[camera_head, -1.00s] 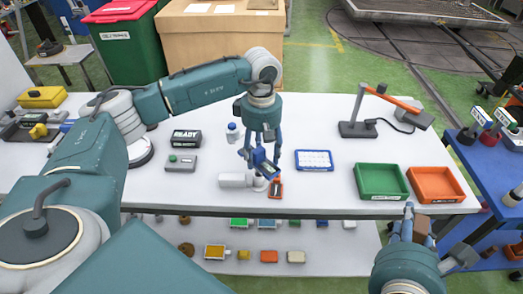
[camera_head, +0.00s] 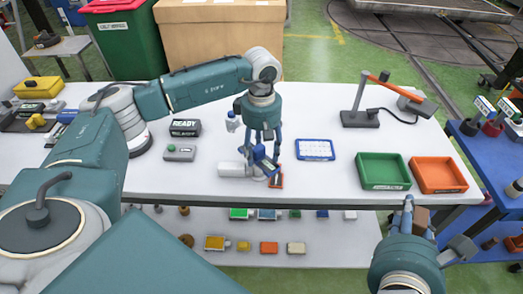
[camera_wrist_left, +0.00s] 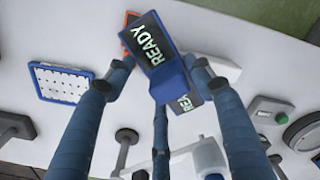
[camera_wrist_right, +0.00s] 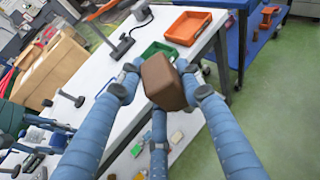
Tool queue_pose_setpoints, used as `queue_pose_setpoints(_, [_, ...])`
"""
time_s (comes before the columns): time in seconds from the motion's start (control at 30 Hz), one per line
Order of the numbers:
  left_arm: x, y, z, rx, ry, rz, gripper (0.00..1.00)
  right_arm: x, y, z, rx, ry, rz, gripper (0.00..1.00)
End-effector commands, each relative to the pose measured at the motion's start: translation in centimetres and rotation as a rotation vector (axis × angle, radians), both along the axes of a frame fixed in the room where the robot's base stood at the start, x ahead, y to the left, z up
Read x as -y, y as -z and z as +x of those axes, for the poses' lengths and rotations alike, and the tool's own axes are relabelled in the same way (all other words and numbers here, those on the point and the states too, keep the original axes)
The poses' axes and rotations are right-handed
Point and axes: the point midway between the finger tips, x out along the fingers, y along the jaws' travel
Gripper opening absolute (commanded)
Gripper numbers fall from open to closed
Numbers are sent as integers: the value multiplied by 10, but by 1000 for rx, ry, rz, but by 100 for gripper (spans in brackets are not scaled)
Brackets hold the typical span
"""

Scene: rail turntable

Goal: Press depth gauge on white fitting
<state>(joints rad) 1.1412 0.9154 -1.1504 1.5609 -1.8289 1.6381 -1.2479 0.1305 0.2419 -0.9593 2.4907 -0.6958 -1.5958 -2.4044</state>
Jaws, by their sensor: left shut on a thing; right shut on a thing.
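My left gripper (camera_head: 262,143) is shut on the blue depth gauge (camera_head: 259,154) low over the bench. The gauge's dark READY display (camera_wrist_left: 152,46) faces the left wrist camera. The white fitting (camera_head: 230,170) lies on the bench just left of and below the gauge; its right end is partly hidden by it. I cannot tell whether the gauge touches the fitting. In the left wrist view the fitting (camera_wrist_left: 217,66) is partly behind a finger. My right gripper (camera_head: 408,222) is shut on a brown block (camera_wrist_right: 166,82), held out in front of the bench's edge.
An orange-red piece (camera_head: 277,180) lies right of the gauge. A blue tray (camera_head: 315,158), green bin (camera_head: 383,185), orange bin (camera_head: 438,188) and lamp (camera_head: 361,118) stand to the right. A READY box (camera_head: 185,128), button box (camera_head: 180,153) and small bottle (camera_head: 232,122) are to the left.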

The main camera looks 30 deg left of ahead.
Motion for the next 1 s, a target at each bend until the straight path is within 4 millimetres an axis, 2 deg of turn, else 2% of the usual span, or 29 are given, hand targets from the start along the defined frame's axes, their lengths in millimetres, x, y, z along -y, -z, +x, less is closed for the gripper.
queue_pose_setpoints(1.0, [0,9,0,1,0,0,32,0,7,0,2,0,1,0])
